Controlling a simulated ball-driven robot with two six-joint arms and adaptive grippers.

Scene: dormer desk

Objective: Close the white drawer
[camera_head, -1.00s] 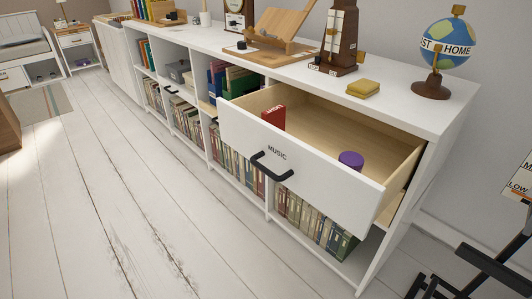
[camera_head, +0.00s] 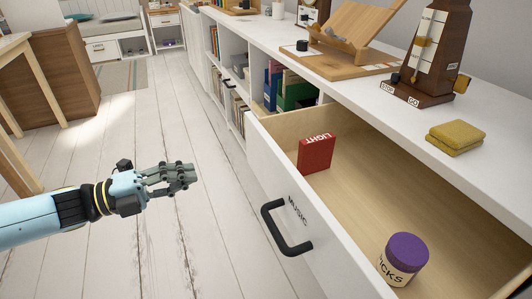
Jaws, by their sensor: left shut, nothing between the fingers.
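The white drawer (camera_head: 278,188) is pulled open from the low white cabinet, and its front is marked MUSIC. It has a black bar handle (camera_head: 285,229). Inside lie a red box marked LIGHT (camera_head: 316,154) and a jar with a purple lid (camera_head: 403,259). My left gripper (camera_head: 192,175) is shut and empty, to the left of the drawer front, with clear space between them. It touches neither the handle nor the drawer. My right gripper is out of view.
The cabinet top (camera_head: 340,92) carries a wooden stand (camera_head: 345,45), a metronome (camera_head: 430,50) and a folded yellow cloth (camera_head: 455,137). A wooden table (camera_head: 15,45) and brown cabinet (camera_head: 60,70) stand at the left. The plank floor (camera_head: 130,150) between is clear.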

